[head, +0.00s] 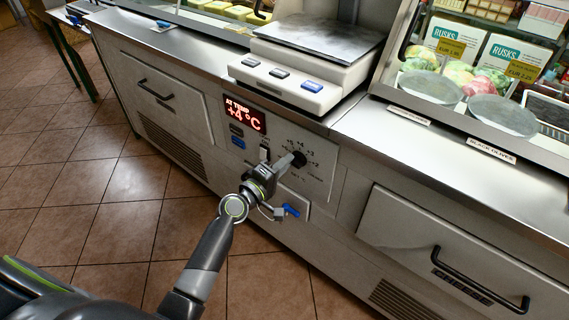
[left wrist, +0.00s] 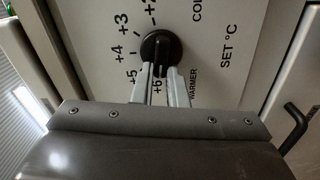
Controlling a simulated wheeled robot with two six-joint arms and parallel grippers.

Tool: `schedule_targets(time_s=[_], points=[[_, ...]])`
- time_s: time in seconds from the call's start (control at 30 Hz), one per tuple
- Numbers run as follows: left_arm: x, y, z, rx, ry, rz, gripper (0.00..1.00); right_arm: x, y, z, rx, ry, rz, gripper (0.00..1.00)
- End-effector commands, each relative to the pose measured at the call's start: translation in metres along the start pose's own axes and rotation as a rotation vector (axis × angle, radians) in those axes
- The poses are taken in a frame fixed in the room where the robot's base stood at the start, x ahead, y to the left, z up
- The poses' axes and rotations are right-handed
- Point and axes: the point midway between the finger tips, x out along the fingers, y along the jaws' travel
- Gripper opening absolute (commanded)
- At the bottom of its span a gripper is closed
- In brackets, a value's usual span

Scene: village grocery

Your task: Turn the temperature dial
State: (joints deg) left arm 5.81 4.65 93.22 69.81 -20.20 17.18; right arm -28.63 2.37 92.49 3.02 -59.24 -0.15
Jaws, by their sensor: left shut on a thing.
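The black temperature dial (head: 298,159) sits on the light control panel in the counter front, with printed numbers around it. In the left wrist view the dial (left wrist: 160,48) is round with a ridge, and marks such as +3, +4, +5 and +6 run around its left and lower side. My left gripper (head: 280,165) reaches the panel from below. In the left wrist view its two fingers (left wrist: 166,80) are closed on the dial's lower part, one on each side. A red display (head: 244,114) reads "AT TEMP +4 °C". My right gripper is not in view.
A blue-handled valve or lever (head: 290,210) sits just below the dial. A scale (head: 300,75) stands on the steel counter above. Drawers with black handles (head: 155,90) flank the panel. The tiled floor (head: 120,190) at left is clear.

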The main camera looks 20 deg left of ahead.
Motion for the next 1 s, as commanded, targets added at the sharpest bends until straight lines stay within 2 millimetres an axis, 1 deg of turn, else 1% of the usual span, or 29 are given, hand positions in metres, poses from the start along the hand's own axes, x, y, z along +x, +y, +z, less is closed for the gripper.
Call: schedule_targets(time_s=[0.27,0.3,0.43,0.77,0.87,0.97,1.0], points=[[0.0,-0.001,0.0,-0.004,0.0,-0.001,0.0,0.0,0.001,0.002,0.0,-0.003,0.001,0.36],[0.0,-0.001,0.0,-0.003,0.0,-0.001,0.18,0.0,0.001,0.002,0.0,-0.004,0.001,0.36],[0.0,-0.001,0.0,-0.003,0.0,-0.001,0.35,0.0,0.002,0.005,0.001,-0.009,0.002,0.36],[-0.003,-0.001,0.0,-0.001,0.0,-0.001,0.35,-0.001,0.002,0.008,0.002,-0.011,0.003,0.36],[-0.012,-0.002,0.0,-0.001,0.001,-0.002,0.35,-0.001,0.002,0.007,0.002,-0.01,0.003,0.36],[-0.028,-0.002,0.0,0.001,0.001,-0.003,0.35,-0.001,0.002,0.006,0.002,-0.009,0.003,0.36],[-0.036,-0.002,0.0,0.0,0.001,-0.004,0.35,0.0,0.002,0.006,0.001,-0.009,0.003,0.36]])
